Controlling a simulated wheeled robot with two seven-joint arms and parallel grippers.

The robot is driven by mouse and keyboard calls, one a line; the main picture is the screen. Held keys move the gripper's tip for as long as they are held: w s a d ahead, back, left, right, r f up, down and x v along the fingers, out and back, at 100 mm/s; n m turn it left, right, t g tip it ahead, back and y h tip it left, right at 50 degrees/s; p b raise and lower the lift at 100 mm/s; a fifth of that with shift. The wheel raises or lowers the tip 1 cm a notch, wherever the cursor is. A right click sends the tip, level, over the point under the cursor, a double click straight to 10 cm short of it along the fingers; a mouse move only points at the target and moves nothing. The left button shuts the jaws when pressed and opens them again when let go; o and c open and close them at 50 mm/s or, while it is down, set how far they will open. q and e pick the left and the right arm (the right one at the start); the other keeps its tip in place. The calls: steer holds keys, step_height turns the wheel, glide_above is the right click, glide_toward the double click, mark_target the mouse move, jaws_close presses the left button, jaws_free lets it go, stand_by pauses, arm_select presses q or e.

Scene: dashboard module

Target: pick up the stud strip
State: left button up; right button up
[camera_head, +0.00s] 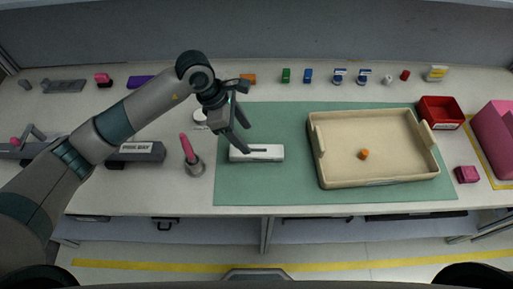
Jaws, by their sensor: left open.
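A long white block (270,155) lies on the left part of the green mat, with a thin dark strip along its top. It looks like the stud strip, but I cannot tell for sure. My left gripper (244,138) is open, with its fingers pointing down at the left end of the white block. One finger overlaps the block in the picture. I cannot tell whether it touches it, and nothing shows held between the fingers. My right gripper is not in view.
A beige tray (317,160) with a small orange piece (364,154) stands right of the block on the green mat (285,190). A pink tool in a ring holder (190,155) stands to the left. A red bin (440,112) is at the right; several small items line the back.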

mark_target(256, 150)
arm_select(q)
steer(key=shift+d+f, duration=0.25)
steer(key=shift+f, duration=0.4)
steer(key=shift+s+d+f+p, duration=0.3)
steer(key=shift+d+f+p, duration=0.3)
steer(key=shift+p, duration=0.55)
steer(key=shift+p+x, duration=0.55)
steer(key=shift+x, duration=0.55)
steer(key=shift+s+d+f, duration=0.1)
steer(key=shift+d+f, duration=0.1)
steer(key=shift+f, duration=0.5)
steer(key=shift+c, duration=0.4)
steer(key=c, duration=1.1)
